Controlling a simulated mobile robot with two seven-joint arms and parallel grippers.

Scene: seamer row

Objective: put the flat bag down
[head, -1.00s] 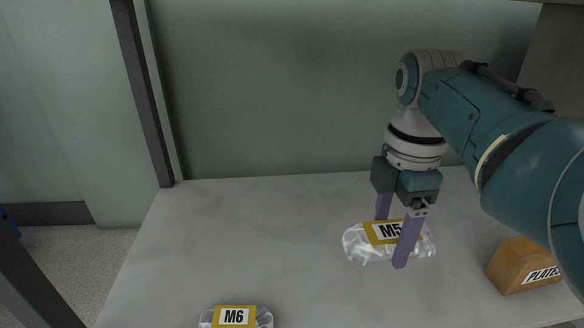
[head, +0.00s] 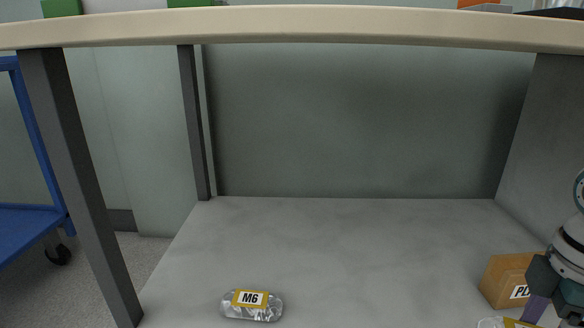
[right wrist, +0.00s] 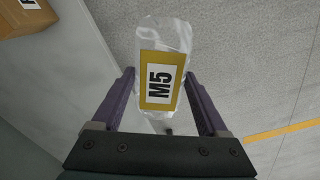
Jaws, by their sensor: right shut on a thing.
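The M5 bag (right wrist: 163,75) is clear plastic with a yellow label. My right gripper (right wrist: 163,92) is shut on it, with one purple finger on each side in the right wrist view. In the head view the right gripper (head: 533,310) is at the lower right corner, in front of the box. Only a sliver of the M5 bag (head: 490,323) shows there, at the bottom edge. My left gripper is not in view.
A second bag marked M6 (head: 251,306) lies on the grey shelf (head: 330,240) at the front left. A brown box (head: 505,278) stands at the right. The shelf's middle is clear. A tabletop edge (head: 300,24) runs overhead, with dark posts at left. A blue cart (head: 30,220) stands outside.

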